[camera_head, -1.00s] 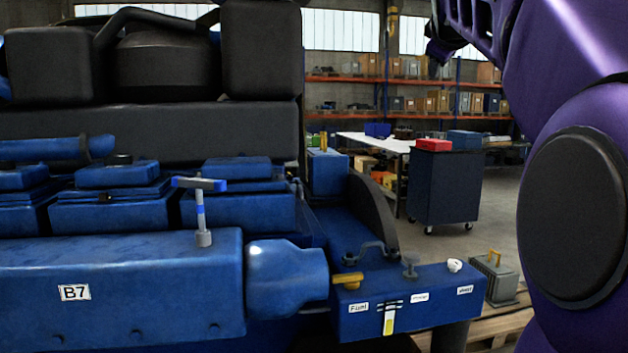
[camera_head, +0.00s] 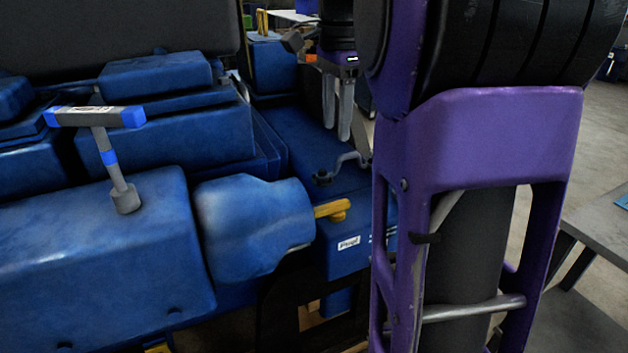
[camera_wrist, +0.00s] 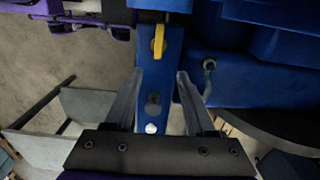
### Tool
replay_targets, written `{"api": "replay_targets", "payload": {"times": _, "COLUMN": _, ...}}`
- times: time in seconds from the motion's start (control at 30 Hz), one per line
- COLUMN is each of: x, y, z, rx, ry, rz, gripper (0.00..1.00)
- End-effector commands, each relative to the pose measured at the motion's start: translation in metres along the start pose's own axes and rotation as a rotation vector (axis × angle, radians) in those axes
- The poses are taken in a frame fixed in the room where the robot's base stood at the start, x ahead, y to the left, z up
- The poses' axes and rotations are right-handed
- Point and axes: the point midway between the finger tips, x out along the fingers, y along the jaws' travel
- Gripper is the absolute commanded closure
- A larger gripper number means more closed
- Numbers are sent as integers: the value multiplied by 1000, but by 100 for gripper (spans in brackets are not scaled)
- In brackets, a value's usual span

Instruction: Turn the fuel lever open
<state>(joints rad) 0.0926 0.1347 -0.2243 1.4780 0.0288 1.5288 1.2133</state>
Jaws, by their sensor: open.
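The yellow fuel lever (camera_head: 333,210) sits on the blue block (camera_head: 345,260) at the end of the engine, just right of a rounded blue housing. It points sideways to the right in the head view. My gripper (camera_head: 337,130) hangs fingers-down above and behind the lever, apart from it. In the wrist view the lever (camera_wrist: 158,45) lies beyond the open fingertips of my gripper (camera_wrist: 160,74), roughly centred between them. The jaws are empty. My arm hides the right part of the block in the head view.
A T-handled tool (camera_head: 112,160) stands upright on the engine at left. A grey hook-shaped pipe (camera_head: 345,165) lies close below the fingers. A dark knob (camera_wrist: 153,105) and a white cap (camera_wrist: 151,128) sit on the block. A grey table (camera_head: 600,220) stands at right.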

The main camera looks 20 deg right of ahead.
Motion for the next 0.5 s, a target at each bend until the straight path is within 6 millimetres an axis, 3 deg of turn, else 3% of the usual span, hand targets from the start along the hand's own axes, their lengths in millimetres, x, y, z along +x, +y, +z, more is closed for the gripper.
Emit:
{"api": "replay_targets", "payload": {"times": 0.17, "x": 19, "y": 1, "z": 1, "rx": 11, "ry": -5, "rz": 7, "gripper": 45}}
{"api": "replay_targets", "payload": {"times": 0.5, "x": 92, "y": 2, "z": 1, "rx": 8, "ry": -4, "rz": 7, "gripper": 45}}
